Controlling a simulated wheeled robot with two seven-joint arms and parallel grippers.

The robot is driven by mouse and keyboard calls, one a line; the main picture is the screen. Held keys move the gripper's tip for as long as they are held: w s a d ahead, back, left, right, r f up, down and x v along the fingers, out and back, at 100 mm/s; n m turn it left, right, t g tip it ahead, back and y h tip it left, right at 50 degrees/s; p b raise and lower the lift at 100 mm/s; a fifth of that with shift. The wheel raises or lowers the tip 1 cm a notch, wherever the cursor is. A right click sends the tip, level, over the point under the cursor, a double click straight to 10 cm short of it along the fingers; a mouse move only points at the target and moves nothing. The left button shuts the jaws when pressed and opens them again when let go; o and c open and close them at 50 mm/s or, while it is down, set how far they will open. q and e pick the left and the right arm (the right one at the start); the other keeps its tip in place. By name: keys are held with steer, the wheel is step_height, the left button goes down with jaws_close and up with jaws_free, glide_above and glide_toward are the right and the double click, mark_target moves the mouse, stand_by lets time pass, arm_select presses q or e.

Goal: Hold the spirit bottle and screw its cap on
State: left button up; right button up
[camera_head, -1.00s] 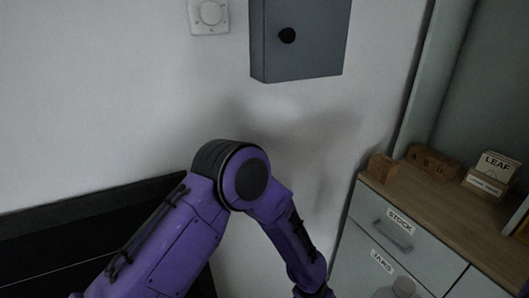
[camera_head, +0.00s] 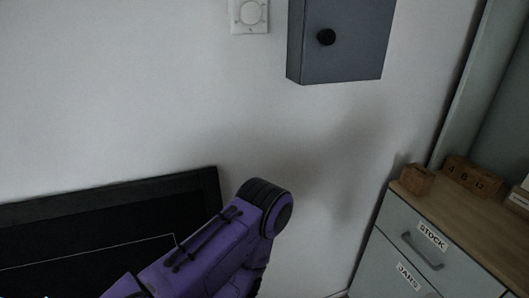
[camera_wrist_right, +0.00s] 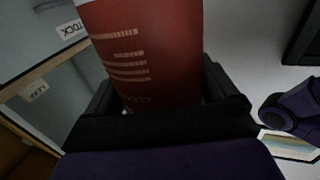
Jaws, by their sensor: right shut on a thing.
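The spirit bottle (camera_wrist_right: 148,48) appears in the right wrist view as a red cylinder with pale printed lines, cut off by the top edge. My right gripper (camera_wrist_right: 165,92) is shut on it, with a black finger on each side. The bottle's top and base are out of frame, and I cannot see a cap. In the head view a purple arm of mine comes in from the lower left, but its gripper is not in the frame. Neither the bottle nor my right gripper shows in the head view.
A grey wall box (camera_head: 340,42) and a white wall plate (camera_head: 250,15) are on the wall. A drawer cabinet (camera_head: 392,226) stands at right, with wooden number blocks (camera_head: 473,176) on top. A black panel (camera_head: 60,235) is at lower left.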

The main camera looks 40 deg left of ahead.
steer(key=w+d+r+m+t+h, duration=0.1)
steer(key=d+r+m+t+h, duration=0.1)
steer(key=d, duration=0.5)
steer(key=w+d+r+m+t+h, duration=0.1)
steer(key=d+r+m+h, duration=0.3)
steer(key=h, duration=0.5)
steer(key=d+m+t, duration=0.1)
steer(key=d+m, duration=0.1)
steer(key=d, duration=0.1)
steer(key=shift+d+h, duration=0.15)
steer(key=shift+h, duration=0.15)
